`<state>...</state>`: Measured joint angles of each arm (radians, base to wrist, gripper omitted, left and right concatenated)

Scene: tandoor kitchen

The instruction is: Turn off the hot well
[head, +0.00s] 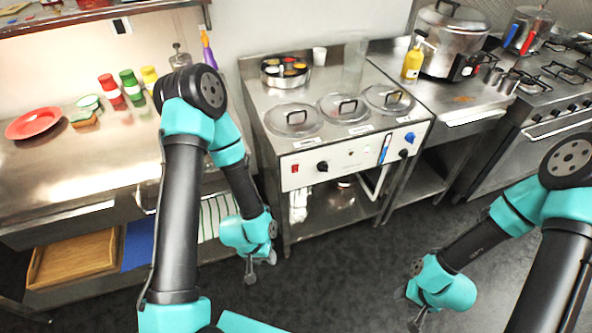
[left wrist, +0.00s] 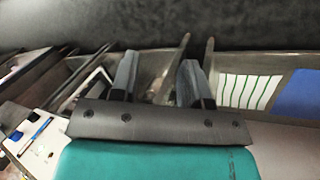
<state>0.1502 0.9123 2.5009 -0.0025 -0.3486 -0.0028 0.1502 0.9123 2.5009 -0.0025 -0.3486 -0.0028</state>
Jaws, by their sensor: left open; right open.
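The hot well (head: 262,135) is a steel unit with three round lidded wells on top. Its white front panel (head: 340,163) has a red switch (head: 295,168) at the left, a black knob (head: 322,167) beside it and blue and black controls (head: 404,153) at the right. Part of the panel also shows in the left wrist view (left wrist: 40,150). My left gripper (head: 258,277) is low in front of the unit's left side, pointing down, apart from the panel. Its two fingers stand apart and empty in the left wrist view (left wrist: 158,82). My right gripper (head: 416,318) hangs low at right, open, over the floor.
A steel counter (head: 50,185) at left holds a red plate (head: 34,123) and several bottles. A wooden tray (head: 75,260) lies on the lower shelf. A large pot (head: 450,40) and a stove (head: 560,90) stand at right. The floor before the hot well is clear.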

